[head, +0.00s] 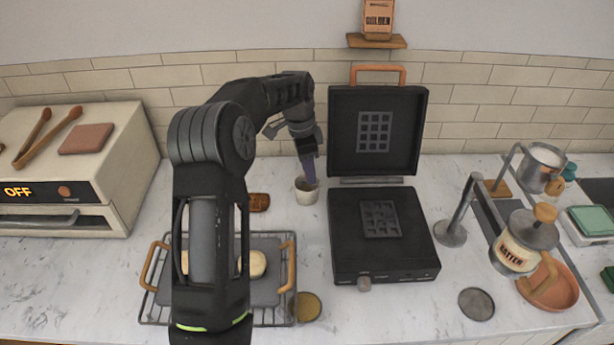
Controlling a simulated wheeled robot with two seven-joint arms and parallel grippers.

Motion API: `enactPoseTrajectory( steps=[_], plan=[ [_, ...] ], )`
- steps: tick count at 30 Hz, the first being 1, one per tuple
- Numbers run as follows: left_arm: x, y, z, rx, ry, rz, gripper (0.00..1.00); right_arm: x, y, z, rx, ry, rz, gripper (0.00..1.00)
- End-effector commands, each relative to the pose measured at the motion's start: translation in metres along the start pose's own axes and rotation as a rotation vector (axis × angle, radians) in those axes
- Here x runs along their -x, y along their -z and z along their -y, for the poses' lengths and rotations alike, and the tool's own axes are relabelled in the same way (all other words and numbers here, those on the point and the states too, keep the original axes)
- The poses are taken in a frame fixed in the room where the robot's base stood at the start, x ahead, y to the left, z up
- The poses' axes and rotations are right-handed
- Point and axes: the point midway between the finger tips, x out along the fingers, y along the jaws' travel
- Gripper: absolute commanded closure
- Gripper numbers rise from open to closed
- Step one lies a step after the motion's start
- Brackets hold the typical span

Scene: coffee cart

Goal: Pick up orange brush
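No object that is clearly an orange brush shows. A small orange-brown object (259,202) lies on the counter beside my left arm; I cannot tell what it is. A small pale cup (307,192) stands left of the waffle iron, with a purple upright piece (308,168) at its mouth. My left gripper (306,146) points down right above the cup, at the top of the purple piece. Whether its fingers are open or shut on that piece is unclear. My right gripper is out of view.
An open black waffle iron (405,240) stands right of the cup. A wire rack (160,290) with a grey tray lies partly behind my arm. A toaster oven (110,170) with tongs is at left. A batter jug (520,245) and steel pitcher (540,165) are at right.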

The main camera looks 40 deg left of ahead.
Motion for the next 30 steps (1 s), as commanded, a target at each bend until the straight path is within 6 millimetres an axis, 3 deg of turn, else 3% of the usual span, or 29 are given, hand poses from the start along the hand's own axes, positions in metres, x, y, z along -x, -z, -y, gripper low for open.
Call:
enactPoseTrajectory(
  steps=[17,30],
  plan=[
    [-0.0003,0.0000,0.0001,0.000,0.000,0.000,0.64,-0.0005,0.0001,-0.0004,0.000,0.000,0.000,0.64],
    [-0.0003,0.0000,0.0000,0.000,0.000,0.000,1.00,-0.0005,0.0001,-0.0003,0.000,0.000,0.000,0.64]
  ],
)
